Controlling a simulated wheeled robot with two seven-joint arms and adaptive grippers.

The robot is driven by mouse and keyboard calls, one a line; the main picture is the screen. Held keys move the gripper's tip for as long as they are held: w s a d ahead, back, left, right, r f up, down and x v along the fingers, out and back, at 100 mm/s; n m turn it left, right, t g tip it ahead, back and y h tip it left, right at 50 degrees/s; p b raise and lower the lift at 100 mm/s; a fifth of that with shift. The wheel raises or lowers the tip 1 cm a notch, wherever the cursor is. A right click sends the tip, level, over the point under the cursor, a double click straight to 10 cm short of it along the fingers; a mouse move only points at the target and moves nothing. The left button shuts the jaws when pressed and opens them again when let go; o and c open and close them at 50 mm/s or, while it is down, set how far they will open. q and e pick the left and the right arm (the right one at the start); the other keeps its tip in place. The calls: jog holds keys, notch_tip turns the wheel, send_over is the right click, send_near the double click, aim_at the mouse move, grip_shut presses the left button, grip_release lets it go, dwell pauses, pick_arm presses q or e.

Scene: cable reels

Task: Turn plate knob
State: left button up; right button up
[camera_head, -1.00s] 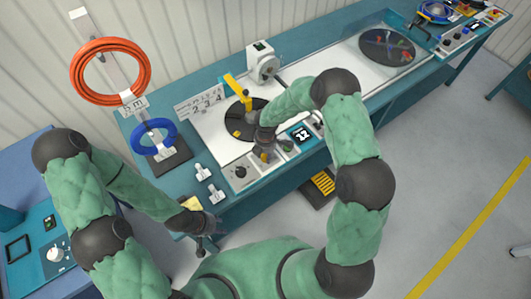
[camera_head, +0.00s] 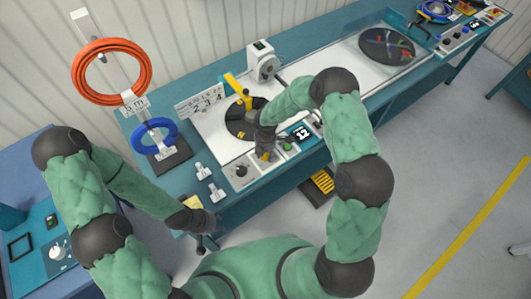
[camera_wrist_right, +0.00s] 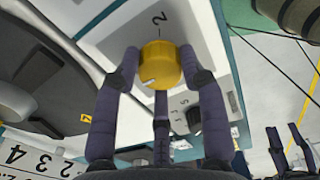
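The yellow plate knob (camera_wrist_right: 160,65) with a white mark sits on a light panel beside a printed 2 in the right wrist view. In the head view only a bit of the knob (camera_head: 265,156) shows beneath my right gripper (camera_head: 264,150). In the wrist view my right gripper (camera_wrist_right: 159,62) has its fingers on both sides of the knob, seemingly touching it, with a third finger below. My left gripper (camera_head: 208,222) is low at the table's front edge, small in the head view. Its fingers (camera_wrist_right: 285,135) show spread and empty at the right of the wrist view.
A black round plate (camera_head: 243,120) with a yellow arm lies behind the knob panel. A green button (camera_head: 288,146) and a small display (camera_head: 303,132) are right of the knob. An orange cable ring (camera_head: 111,72) and a blue ring (camera_head: 155,134) stand left on the teal table.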

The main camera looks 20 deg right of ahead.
aim_at(266, 154)
jog(key=shift+o, duration=0.9)
jog(key=shift+r, duration=0.1)
notch_tip(266, 154, up, 12)
dwell(0.4)
